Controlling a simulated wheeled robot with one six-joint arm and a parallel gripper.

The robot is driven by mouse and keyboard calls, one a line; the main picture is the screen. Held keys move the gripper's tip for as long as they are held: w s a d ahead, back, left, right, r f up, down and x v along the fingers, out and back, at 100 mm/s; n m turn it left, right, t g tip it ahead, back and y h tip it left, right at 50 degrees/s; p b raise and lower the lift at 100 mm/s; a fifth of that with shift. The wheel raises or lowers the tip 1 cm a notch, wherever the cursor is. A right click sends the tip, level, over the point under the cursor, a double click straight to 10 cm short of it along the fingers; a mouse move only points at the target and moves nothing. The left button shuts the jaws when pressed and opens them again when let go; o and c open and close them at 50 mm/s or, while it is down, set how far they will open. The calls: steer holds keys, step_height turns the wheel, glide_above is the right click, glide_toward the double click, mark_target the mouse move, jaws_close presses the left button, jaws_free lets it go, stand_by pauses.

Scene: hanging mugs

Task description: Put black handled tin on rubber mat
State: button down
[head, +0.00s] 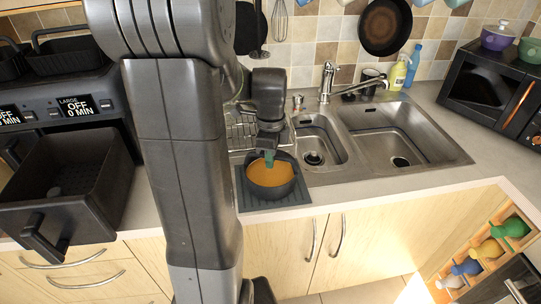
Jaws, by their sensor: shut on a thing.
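The black handled tin (270,190), a dark round pan with an orange inside, is at the counter's front edge, left of the sink. It appears upright. Below and around it shows the dark ribbed rubber mat (300,196). The tin is over the mat's middle; I cannot tell whether it touches the mat. My gripper (269,158), with teal fingertips, reaches down from above and is shut on the tin at its far side. The handle is hidden behind the gripper or too small to make out.
A double sink (400,140) with a faucet (328,80) lies to the right. An air fryer with a pulled-out drawer (60,190) stands at the left. Bottles (399,72) stand behind the sink and a microwave (490,90) at the right. Pans hang on the wall.

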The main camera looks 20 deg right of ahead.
steer(key=shift+f, duration=0.25)
steer(key=c, duration=1.1)
jaws_free()
steer(key=shift+o, duration=0.2)
step_height(320, 180, up, 14)
steer(key=shift+b, duration=0.3)
steer(key=shift+f, duration=0.15)
step_height(320, 180, down, 14)
steer(key=shift+r, duration=0.4)
steer(key=shift+f, duration=0.15)
